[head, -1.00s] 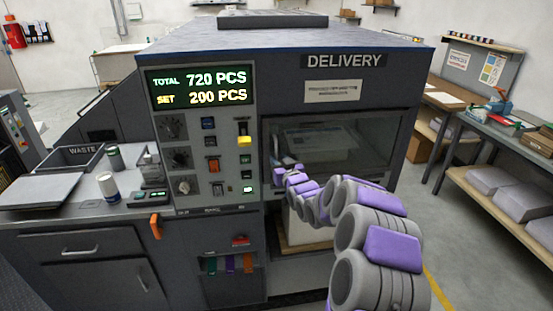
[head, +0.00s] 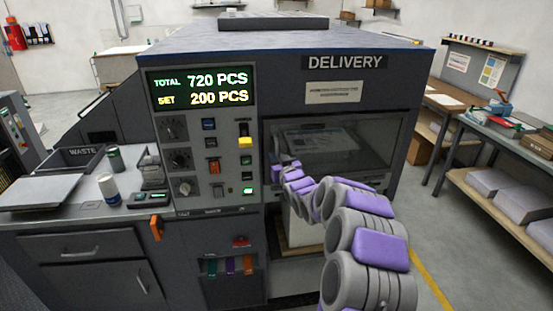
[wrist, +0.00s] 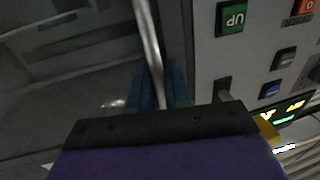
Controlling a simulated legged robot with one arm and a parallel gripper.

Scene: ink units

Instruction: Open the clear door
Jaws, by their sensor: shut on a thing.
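The clear door (head: 350,150) is a dark see-through pane on the front of the grey delivery unit, below the DELIVERY sign. Paper shows dimly behind it. My gripper (wrist: 160,85) has its blue fingers shut around a thin metal bar, the door handle (wrist: 148,35), in the wrist view.
A control panel (head: 203,190) with knobs and buttons is just left of the door; its green UP button (wrist: 233,17) is close to my gripper. A side counter (head: 75,205) extends left. A shelved workbench (head: 500,150) stands at right, with clear floor between.

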